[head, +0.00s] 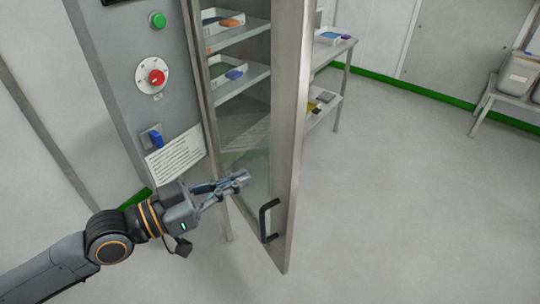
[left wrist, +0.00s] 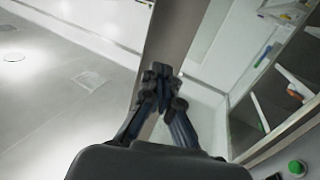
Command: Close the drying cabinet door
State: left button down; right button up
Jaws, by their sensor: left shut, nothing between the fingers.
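The drying cabinet (head: 128,70) stands at the left in the head view. Its framed glass door (head: 290,130) stands open, its free edge swung out into the room. A black bar handle (head: 268,220) sits low on the door frame. My left gripper (head: 243,178) is shut and empty, just left of the handle and a little above it, in front of the glass. In the left wrist view its fingertips (left wrist: 160,72) overlap the door's upright frame (left wrist: 178,28); I cannot tell whether they touch. My right gripper is not in view.
The cabinet panel has a green button (head: 158,20), a red knob (head: 152,76) and a paper sign (head: 175,153). Shelves (head: 243,80) hold trays. A side table (head: 325,52) stands behind the door. The floor (head: 400,190) to the right is clear.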

aim_at(283, 160)
pick_arm(q)
jog(key=p+x, duration=0.3)
jog(key=x, duration=0.3)
jog(key=shift+w+d+r, duration=0.1)
jog(key=shift+d+r, duration=0.05)
jog(key=shift+d, duration=0.05)
jog(key=shift+w+d, duration=0.25)
jog(key=shift+d, duration=0.2)
